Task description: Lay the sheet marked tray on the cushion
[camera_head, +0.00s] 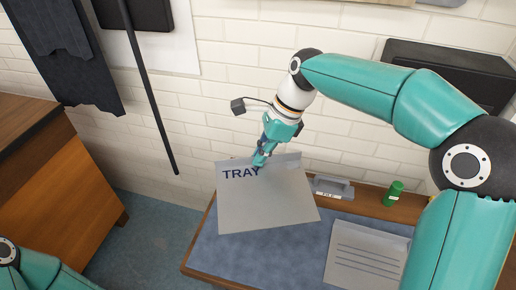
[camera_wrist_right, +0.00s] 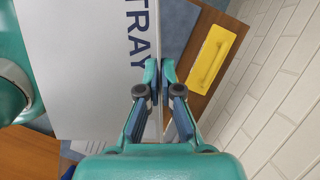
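A pale grey sheet marked TRAY (camera_head: 268,200) hangs tilted in the head view, with its lettering along the upper edge. My right gripper (camera_head: 260,160) is shut on that upper edge. In the right wrist view the fingertips (camera_wrist_right: 161,72) pinch the edge of the sheet (camera_wrist_right: 80,75) beside the lettering. The blue cushion (camera_head: 260,262) lies on a wooden bench, below and behind the sheet in the head view. The sheet hides part of it, and I cannot tell whether they touch. Part of my left arm shows at the bottom left; its gripper is out of view.
Another grey sheet with printed lines (camera_head: 362,258) lies at the cushion's right. A grey-handled block (camera_head: 332,188) and a green cylinder (camera_head: 394,193) stand on the bench's back strip. A yellow block (camera_wrist_right: 212,57) shows in the wrist view. An orange-brown wooden cabinet (camera_head: 60,205) stands left.

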